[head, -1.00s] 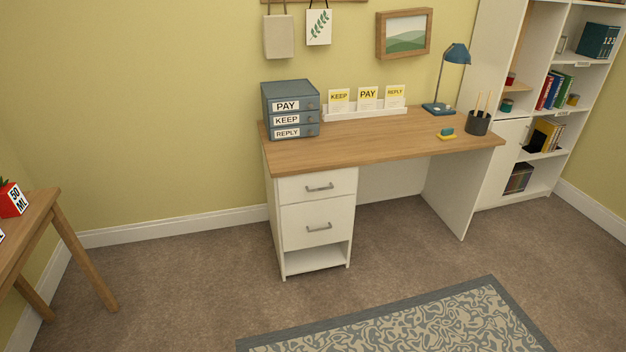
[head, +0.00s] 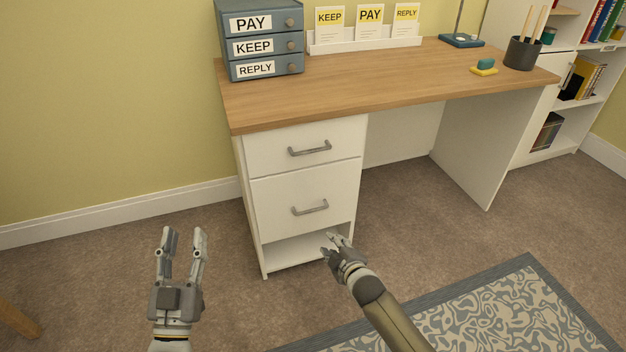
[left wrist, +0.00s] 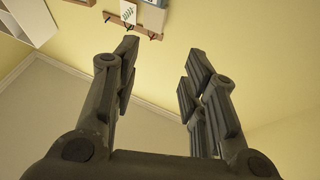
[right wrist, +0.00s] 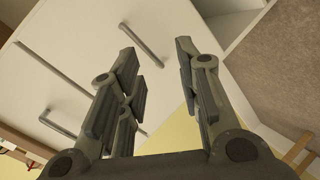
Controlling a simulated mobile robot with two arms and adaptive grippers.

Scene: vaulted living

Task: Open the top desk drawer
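The top desk drawer (head: 268,150) is a white front with a grey bar handle (head: 310,148), right under the wooden desktop. It is shut, flush with the larger drawer (head: 285,200) below. My left gripper (head: 185,235) is open and empty, left of the desk and in front of it. My right gripper (head: 335,238) is in front of the open shelf at the bottom of the drawer unit, below both handles and touching neither. In the right wrist view its fingers (right wrist: 157,55) are apart, with the two handles beyond them. The left wrist view shows open fingers (left wrist: 165,60) and the wall.
The desktop (head: 400,85) bears a blue-grey tray box (head: 262,20), a white card holder (head: 365,35), a pen cup (head: 520,52) and a yellow-green item (head: 484,68). A patterned rug (head: 480,310) lies at the front right. Carpet in front of the drawers is clear.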

